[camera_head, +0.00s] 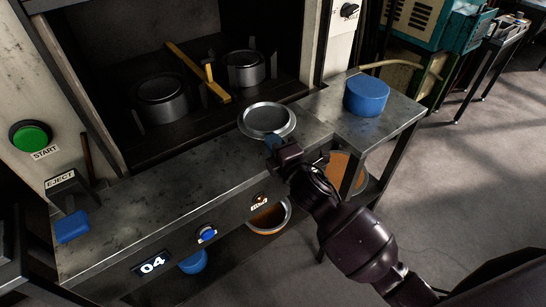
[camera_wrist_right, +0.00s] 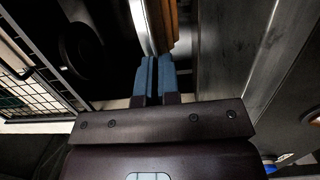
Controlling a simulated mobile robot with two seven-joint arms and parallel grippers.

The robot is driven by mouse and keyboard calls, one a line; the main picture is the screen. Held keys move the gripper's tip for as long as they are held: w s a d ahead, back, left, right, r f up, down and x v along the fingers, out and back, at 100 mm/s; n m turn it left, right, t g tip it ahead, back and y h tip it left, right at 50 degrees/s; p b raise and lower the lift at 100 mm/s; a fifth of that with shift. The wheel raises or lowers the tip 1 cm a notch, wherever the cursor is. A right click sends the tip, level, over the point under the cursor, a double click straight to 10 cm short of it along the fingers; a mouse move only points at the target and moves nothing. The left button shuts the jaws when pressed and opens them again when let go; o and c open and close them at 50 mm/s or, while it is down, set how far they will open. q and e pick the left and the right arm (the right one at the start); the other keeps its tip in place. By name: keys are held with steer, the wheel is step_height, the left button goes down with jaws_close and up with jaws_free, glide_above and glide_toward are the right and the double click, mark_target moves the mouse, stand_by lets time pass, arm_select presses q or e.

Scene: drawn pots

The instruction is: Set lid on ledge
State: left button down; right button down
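A round grey metal lid (camera_head: 266,118) with a pale rim appears over the back part of the grey ledge (camera_head: 190,185), near the furnace opening. I cannot tell whether it touches the ledge. My right gripper (camera_head: 274,144) is at the lid's near edge. In the right wrist view, its blue fingertips (camera_wrist_right: 155,76) are close together at the end of the lid's curved rim (camera_wrist_right: 142,25), apparently pinching it. A brown strip shows beside the rim. My left gripper is not in view.
Two metal pots, one at left (camera_head: 161,102) and one at right (camera_head: 243,70), stand inside the opening with a yellow bar (camera_head: 205,75) between them. A blue cylinder (camera_head: 367,96) stands on the right side table. A blue block (camera_head: 72,227) is at the ledge's left end. Bowls sit below.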

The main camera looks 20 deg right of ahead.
steer(key=shift+f+b, duration=0.7)
steer(key=shift+f, duration=1.7)
steer(key=shift+r, duration=0.15)
steer(key=c, duration=1.8)
jaws_free()
steer(key=shift+f, duration=0.25)
steer(key=shift+o, duration=0.9)
steer(key=shift+r, duration=0.1)
steer(key=shift+r, duration=0.25)
steer(key=v, duration=1.2)
